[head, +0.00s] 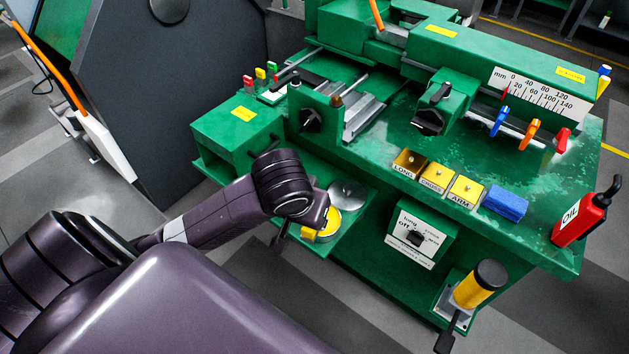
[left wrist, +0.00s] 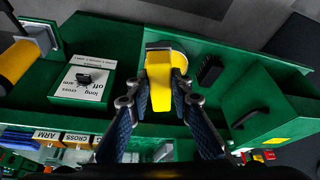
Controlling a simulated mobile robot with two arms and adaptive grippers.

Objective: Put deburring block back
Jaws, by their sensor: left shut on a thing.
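My left gripper (head: 306,224) reaches in from the left, over the low green shelf at the machine's front. In the left wrist view its two fingers (left wrist: 159,92) are closed on either side of a yellow block (left wrist: 160,88), which I take for the deburring block. The yellow block also shows in the head view (head: 307,234), partly hidden by the gripper and beside a round yellow-rimmed piece (head: 327,225). I cannot tell whether the block touches the shelf. A grey metal disc (head: 347,193) lies just behind. My right gripper is in neither view.
The green machine bed (head: 470,160) carries yellow LONG, CROSS and ARM boxes (head: 437,178), a blue block (head: 506,203) and a red oil can (head: 585,215). A selector box (head: 420,237) and a yellow-black handle (head: 480,284) stand right of the shelf. A green box (head: 235,135) stands left.

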